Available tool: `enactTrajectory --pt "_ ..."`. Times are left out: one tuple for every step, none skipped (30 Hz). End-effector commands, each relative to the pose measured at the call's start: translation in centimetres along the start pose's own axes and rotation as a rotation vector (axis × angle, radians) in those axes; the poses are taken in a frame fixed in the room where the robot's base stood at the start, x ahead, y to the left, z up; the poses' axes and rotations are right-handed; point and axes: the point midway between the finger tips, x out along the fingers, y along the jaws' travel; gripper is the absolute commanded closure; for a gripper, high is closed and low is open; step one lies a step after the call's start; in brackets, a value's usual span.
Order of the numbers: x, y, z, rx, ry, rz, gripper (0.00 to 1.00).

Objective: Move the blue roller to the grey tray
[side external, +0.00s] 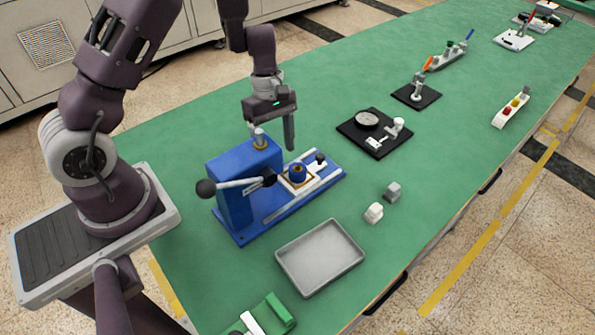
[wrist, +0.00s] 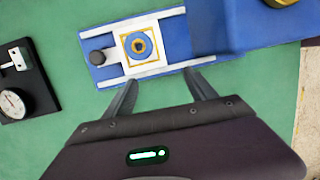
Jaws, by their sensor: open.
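The blue roller (side external: 297,173) stands on a small yellow-edged square on the bed of the blue press fixture (side external: 235,188). In the wrist view the blue roller (wrist: 139,45) shows from above as a ring with a dark centre. The grey tray (side external: 320,257) lies empty on the green table, in front of the fixture. My gripper (side external: 289,133) is above and behind the fixture bed. In the wrist view my gripper (wrist: 158,82) is open and empty, its fingers apart and short of the roller.
The fixture has a lever with a black ball (side external: 206,188) and a black knob (side external: 320,157) near the roller. A black dial-gauge base (side external: 375,133) stands to the right. White (side external: 373,213) and grey (side external: 392,192) blocks sit near the tray. A green part (side external: 270,314) lies at the front edge.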

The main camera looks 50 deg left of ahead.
Motion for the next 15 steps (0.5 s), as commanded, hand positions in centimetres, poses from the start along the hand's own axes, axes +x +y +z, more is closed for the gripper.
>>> enactTrajectory --pt "-1.4 1.1 1.4 0.037 0.087 0.037 0.35" --pt "-2.0 1.6 2.0 0.044 0.131 0.061 0.35" --pt "-2.8 2.2 2.8 0.05 0.174 0.088 0.35" --pt "-2.9 2.0 3.7 0.046 0.186 0.087 0.35" --pt "-3.1 2.0 4.4 0.043 0.198 0.091 0.35" --pt "-3.4 2.0 5.1 0.038 0.211 0.097 0.35" --pt "-3.5 1.9 5.4 0.035 0.219 0.1 0.35" --pt "-3.5 1.9 5.7 0.031 0.224 0.103 0.35" --pt "-3.4 1.9 5.9 0.028 0.227 0.103 0.35" --pt "-3.1 1.9 5.9 0.026 0.229 0.103 0.35" --pt "-2.7 1.9 5.8 0.025 0.229 0.103 0.35" --pt "-2.2 1.9 5.7 0.023 0.229 0.101 0.35" --pt "-1.7 1.9 5.7 0.023 0.228 0.101 0.35" --pt "-1.2 1.9 5.7 0.022 0.228 0.1 0.35" --pt "-0.6 1.9 5.7 0.023 0.227 0.099 0.35"
